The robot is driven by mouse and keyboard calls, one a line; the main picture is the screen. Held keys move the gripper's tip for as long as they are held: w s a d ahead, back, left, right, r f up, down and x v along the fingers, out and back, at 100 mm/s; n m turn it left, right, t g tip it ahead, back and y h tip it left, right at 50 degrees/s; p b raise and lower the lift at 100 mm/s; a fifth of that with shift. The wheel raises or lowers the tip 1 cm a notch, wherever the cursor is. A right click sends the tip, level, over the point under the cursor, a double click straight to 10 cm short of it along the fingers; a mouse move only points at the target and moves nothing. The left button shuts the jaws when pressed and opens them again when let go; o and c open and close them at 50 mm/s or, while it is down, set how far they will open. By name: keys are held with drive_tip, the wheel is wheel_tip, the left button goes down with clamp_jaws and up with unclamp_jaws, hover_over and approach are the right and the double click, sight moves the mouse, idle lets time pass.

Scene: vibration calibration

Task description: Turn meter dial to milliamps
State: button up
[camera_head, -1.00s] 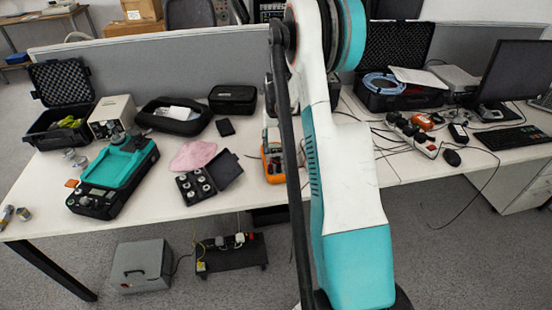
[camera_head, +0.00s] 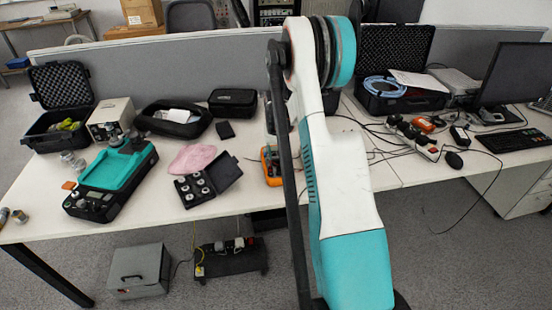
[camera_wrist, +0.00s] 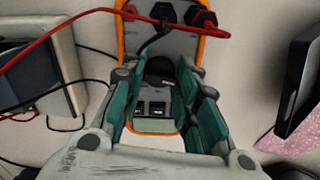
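The orange-edged meter (camera_wrist: 203,52) lies under my gripper in the wrist view, with dark sockets at its top and a red lead across them. Its grey display (camera_wrist: 156,126) and small dark buttons show between my fingers. A dark round part, apparently the dial (camera_wrist: 158,68), sits between the fingertips; its pointer setting cannot be read. My gripper (camera_wrist: 160,72) is open, with its teal fingers apart on either side of the dial; whether they touch it is unclear.
Red and black leads run beside the meter. In the head view, an open black case of weights (camera_head: 205,185), a pink cloth (camera_head: 193,157) and a teal-topped instrument (camera_head: 118,168) stand to the left. Cables and a power strip (camera_head: 413,135) lie to the right.

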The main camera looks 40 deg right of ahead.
sight(276, 160)
drive_tip(key=shift+m, duration=0.3)
drive_tip(key=m, duration=0.3)
drive_tip(key=shift+m, duration=2)
drive_tip(key=shift+w, duration=0.1)
drive_tip(key=o, duration=1.1)
drive_tip(key=shift+c, duration=0.2)
drive_tip(key=shift+r, duration=0.15)
wheel_tip(276, 160, up, 12)
